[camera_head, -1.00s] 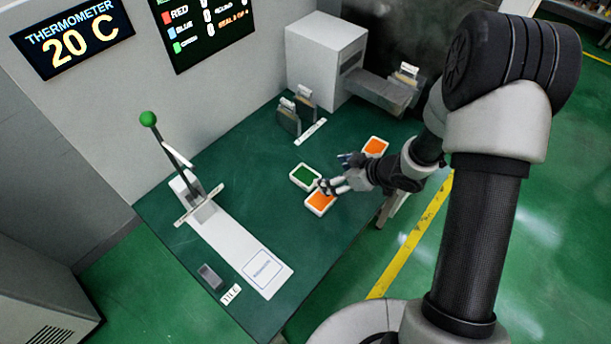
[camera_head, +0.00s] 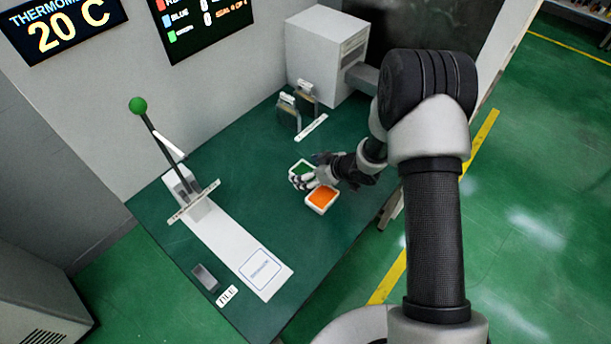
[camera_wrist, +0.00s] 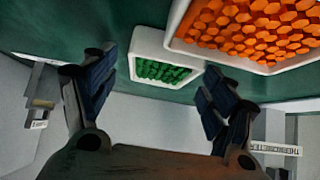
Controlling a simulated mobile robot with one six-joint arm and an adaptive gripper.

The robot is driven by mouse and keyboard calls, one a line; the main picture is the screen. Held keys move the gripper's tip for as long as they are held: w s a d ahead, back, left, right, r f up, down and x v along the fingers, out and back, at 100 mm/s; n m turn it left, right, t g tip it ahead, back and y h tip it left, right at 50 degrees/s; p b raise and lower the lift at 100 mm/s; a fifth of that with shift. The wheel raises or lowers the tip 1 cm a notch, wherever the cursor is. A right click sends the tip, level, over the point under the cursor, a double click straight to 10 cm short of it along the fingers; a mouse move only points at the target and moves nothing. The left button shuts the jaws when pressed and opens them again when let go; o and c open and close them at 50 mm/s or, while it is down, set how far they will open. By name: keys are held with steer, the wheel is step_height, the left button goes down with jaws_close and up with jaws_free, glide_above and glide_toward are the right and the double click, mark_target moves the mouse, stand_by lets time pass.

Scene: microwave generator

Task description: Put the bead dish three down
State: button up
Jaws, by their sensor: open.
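A white dish of green beads (camera_head: 302,168) lies on the green table. A white dish of orange beads (camera_head: 321,199) lies just in front of it. I cannot tell which dish is number three. My gripper (camera_head: 297,182) is open and empty, close by the green dish and partly covering it. In the wrist view, the green dish (camera_wrist: 165,72) shows in the gap between the spread fingers of my gripper (camera_wrist: 155,88). The orange dish (camera_wrist: 250,32) is at the upper right there, nearer the camera. I cannot tell whether a finger touches either dish.
A white strip with a square pad (camera_head: 262,270) and a green-knobbed lever (camera_head: 138,106) are at the left. A grey box (camera_head: 325,55) and small upright holders (camera_head: 288,112) stand at the back. The table between strip and dishes is clear.

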steer(key=shift+c, duration=0.4)
steer(key=c, duration=1.2)
steer(key=shift+r, duration=0.1)
step_height(320, 180, up, 20)
steer(key=p, duration=0.8)
steer(key=s+d+r+m+t+h+b, duration=0.1)
steer(key=s+d+r+m+h+b, duration=0.1)
steer(key=d, duration=0.5)
steer(key=s+d+r+m+t+h+b, duration=0.2)
steer(key=s+d+r+m+b, duration=0.3)
steer(key=d, duration=0.3)
steer(key=shift+s+d, duration=0.15)
steer(key=shift+d, duration=0.15)
